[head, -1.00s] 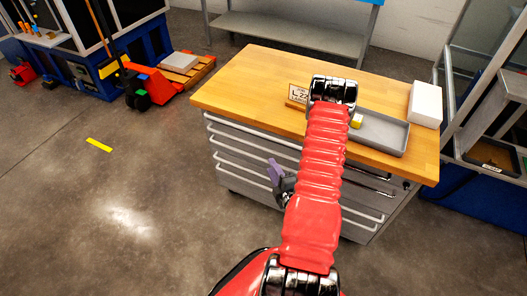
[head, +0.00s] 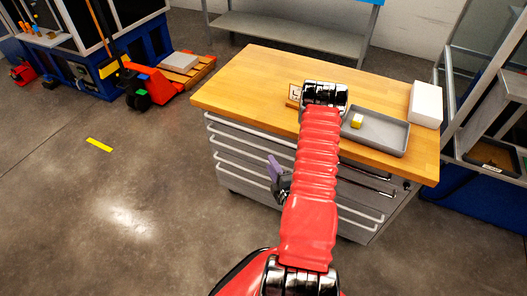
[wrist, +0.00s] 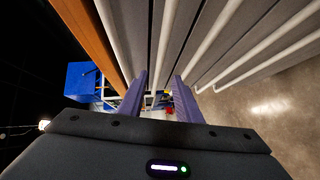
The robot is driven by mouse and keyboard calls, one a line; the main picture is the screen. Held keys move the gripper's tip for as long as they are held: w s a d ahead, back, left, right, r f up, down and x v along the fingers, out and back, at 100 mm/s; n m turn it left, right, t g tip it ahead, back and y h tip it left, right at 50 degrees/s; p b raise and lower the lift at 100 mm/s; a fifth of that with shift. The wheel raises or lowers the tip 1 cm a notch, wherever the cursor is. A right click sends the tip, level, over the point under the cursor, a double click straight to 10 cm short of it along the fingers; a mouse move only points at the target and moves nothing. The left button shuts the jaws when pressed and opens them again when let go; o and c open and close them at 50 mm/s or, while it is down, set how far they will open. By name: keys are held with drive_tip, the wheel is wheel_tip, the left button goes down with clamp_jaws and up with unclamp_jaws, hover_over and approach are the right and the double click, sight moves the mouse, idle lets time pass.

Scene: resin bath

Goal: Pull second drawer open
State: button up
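The grey drawer cabinet (head: 232,172) stands under a wooden worktop, with long pale handle bars across several stacked drawers. The drawers look closed in the head view. The second drawer's handle (wrist: 165,40) shows in the wrist view, second from the worktop edge. My gripper (wrist: 160,78) is open, with its two purple fingers apart. That handle runs into the gap between the fingertips; whether they touch it I cannot tell. In the head view, my gripper (head: 274,168) is at the cabinet's front, and my red arm hides the middle of the drawers.
The wooden worktop (head: 260,85) carries a grey tray (head: 385,135) with a small yellow block, a white box (head: 425,104) and a small sign. A blue-based machine stands right of the cabinet. An orange pallet truck (head: 150,88) is far left. The floor before the cabinet is clear.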

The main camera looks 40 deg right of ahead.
drive_tip(key=x, duration=0.9)
drive_tip(key=shift+w, duration=0.35)
drive_tip(key=shift+d, duration=0.15)
drive_tip(key=shift+c, duration=0.5)
clamp_jaws()
drive_tip(key=shift+f, duration=0.1)
